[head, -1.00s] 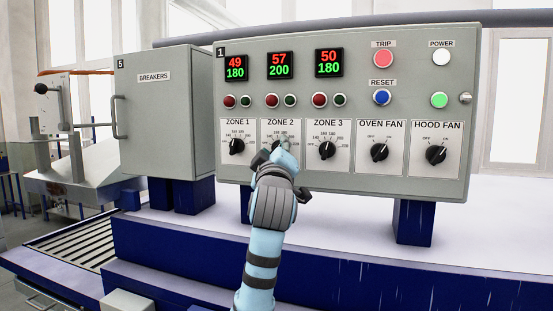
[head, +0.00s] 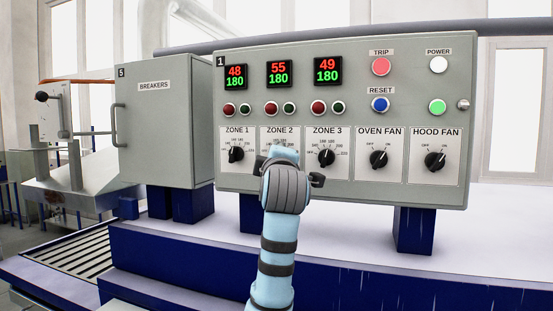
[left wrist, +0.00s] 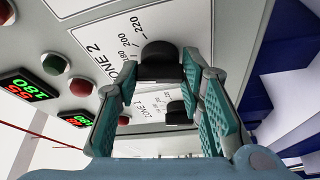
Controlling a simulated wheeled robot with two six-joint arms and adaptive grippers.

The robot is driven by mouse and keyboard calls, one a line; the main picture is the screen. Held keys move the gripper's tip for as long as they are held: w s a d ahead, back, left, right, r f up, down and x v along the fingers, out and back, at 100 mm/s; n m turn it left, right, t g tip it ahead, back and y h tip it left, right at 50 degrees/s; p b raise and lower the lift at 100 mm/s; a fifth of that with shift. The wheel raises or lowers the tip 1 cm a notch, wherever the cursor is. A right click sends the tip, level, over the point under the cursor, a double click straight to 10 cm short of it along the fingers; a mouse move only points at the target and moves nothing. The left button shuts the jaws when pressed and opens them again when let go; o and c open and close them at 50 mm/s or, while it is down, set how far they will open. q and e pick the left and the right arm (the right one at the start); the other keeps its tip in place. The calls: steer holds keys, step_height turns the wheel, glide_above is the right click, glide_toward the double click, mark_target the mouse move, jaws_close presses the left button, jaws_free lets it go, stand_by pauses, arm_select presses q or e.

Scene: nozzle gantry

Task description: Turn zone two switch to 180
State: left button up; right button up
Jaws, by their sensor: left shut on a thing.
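The control panel (head: 350,45) has a ZONE 2 display (head: 279,73) that reads 55 in red over 180 in green. The ZONE 2 switch is hidden behind my left gripper (head: 283,155) in the head view. In the left wrist view the black ZONE 2 knob (left wrist: 161,62) sits between the fingers of the left gripper (left wrist: 150,80), which is shut on it. The printed marks 180, 200 and 220 show beside the knob; its pointer is hidden. My right gripper is not in view.
ZONE 1 (head: 236,154) and ZONE 3 (head: 326,157) switches flank the gripper closely. OVEN FAN (head: 378,159) and HOOD FAN (head: 434,161) switches are farther right. A breaker cabinet (head: 165,125) stands left. Free room lies in front of the panel.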

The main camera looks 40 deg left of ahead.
arm_select(q)
steer(key=shift+f, duration=0.1)
steer(key=o, duration=1.2)
steer(key=v, duration=1.2)
steer(key=shift+a, duration=0.15)
